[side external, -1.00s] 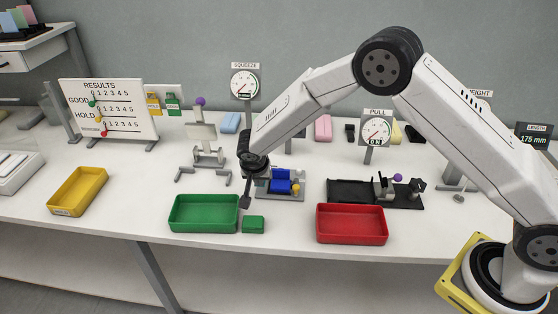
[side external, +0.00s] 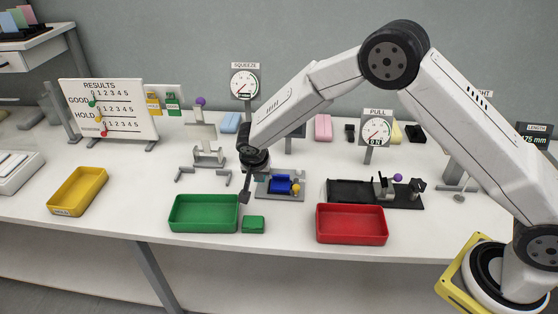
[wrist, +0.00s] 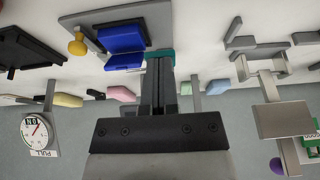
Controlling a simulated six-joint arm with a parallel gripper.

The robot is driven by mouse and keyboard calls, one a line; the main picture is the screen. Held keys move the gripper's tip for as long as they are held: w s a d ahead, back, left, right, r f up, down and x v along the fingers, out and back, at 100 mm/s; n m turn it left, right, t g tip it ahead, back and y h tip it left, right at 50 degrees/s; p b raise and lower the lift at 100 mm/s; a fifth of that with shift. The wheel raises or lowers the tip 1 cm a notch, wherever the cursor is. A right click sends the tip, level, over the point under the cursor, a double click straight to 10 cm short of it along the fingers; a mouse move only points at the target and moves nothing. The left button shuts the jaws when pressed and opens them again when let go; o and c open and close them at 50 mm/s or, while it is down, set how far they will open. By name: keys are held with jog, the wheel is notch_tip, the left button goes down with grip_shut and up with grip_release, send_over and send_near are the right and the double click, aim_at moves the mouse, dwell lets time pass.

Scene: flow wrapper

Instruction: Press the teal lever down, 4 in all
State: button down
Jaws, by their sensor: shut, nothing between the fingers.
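My gripper (side external: 244,199) is shut and empty, pointing down in front of the blue fixture's left side. In the wrist view its dark fingers (wrist: 157,62) run up to a teal piece (wrist: 160,53), which is partly hidden behind the fingertips. In the side view a small green-teal block (side external: 253,224) sits below and slightly right of the fingertips. It may be that same lever piece; I cannot tell. A visible gap separates it from the fingertips in the side view. Contact cannot be judged in the wrist view.
The blue fixture (side external: 281,186) with a yellow knob (side external: 296,188) stands just right of my gripper. A green tray (side external: 204,228) is close on the left, a red tray (side external: 351,238) to the right. A stand with a purple ball (side external: 201,101) is behind left.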

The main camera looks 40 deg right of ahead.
dwell(0.3)
jog(key=s+a+v, duration=0.1)
jog(key=v, duration=1.2)
jog(key=shift+f, duration=0.25)
jog(key=shift+s, duration=0.1)
dwell(1.0)
jog(key=s+d+f+n+y, duration=0.1)
jog(key=s+d+n, duration=0.3)
jog(key=s+d, duration=0.3)
jog(key=s+d+f+n+y, duration=0.1)
jog(key=s+d+n, duration=0.4)
jog(key=s, duration=1)
jog(key=shift+d+g+y, duration=0.3)
jog(key=shift+d+y, duration=0.3)
jog(key=shift+d, duration=0.5)
